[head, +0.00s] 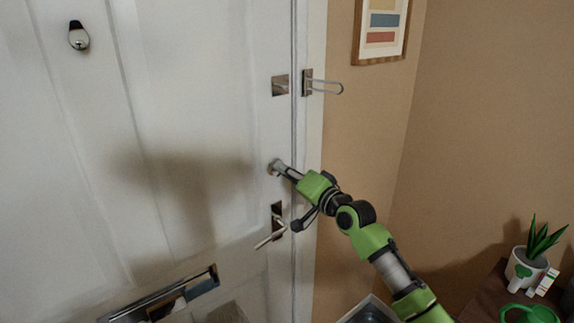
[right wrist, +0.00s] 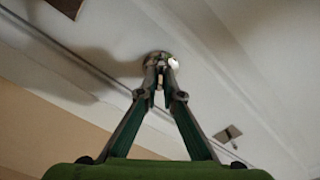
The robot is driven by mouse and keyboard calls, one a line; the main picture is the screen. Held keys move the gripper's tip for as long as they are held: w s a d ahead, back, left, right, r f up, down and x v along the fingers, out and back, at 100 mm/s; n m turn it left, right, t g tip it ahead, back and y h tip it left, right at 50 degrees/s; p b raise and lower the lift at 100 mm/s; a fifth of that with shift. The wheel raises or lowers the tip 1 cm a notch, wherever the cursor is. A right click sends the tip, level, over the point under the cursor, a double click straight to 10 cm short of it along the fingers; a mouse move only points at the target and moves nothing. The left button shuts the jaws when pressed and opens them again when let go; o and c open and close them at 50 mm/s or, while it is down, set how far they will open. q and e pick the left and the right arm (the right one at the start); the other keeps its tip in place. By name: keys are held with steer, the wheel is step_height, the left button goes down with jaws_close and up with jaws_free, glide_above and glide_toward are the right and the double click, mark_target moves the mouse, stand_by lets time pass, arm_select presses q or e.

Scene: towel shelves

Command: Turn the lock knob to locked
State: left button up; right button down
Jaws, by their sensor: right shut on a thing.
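The lock knob (head: 273,166) is a small metal fitting near the right edge of the white door (head: 200,120), above the lever handle (head: 268,240). My right gripper (head: 279,168) reaches it from the lower right, and its fingers are shut on the knob. In the right wrist view, the fingertips (right wrist: 161,66) close around the knob, and its round base (right wrist: 152,56) shows on the door behind them. The fingers hide much of the knob, so I cannot tell which way it is turned. My left gripper is not in view.
A swing-bar latch (head: 322,86) sticks out from the frame above the knob. A mail slot (head: 125,315) is low on the door, and a peephole fitting (head: 78,40) is high up. A potted plant (head: 523,268) and a green watering can (head: 530,313) stand at the lower right.

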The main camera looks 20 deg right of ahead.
steer(key=m+p, duration=0.1)
steer(key=m, duration=0.1)
steer(key=m+p, duration=0.1)
steer(key=m, duration=0.1)
steer(key=m+p, duration=0.1)
steer(key=m, duration=0.2)
steer(key=shift+d+f, duration=0.1)
steer(key=shift+d, duration=0.3)
steer(key=shift+f+m, duration=0.1)
steer(key=shift+m, duration=0.2)
steer(key=c, duration=2.2)
jaws_free()
steer(key=shift+d, duration=0.1)
steer(key=v, duration=0.7)
steer(key=d+v, duration=0.1)
steer(key=v, duration=0.3)
steer(key=shift+d+f, duration=0.15)
steer(key=shift+f, duration=0.1)
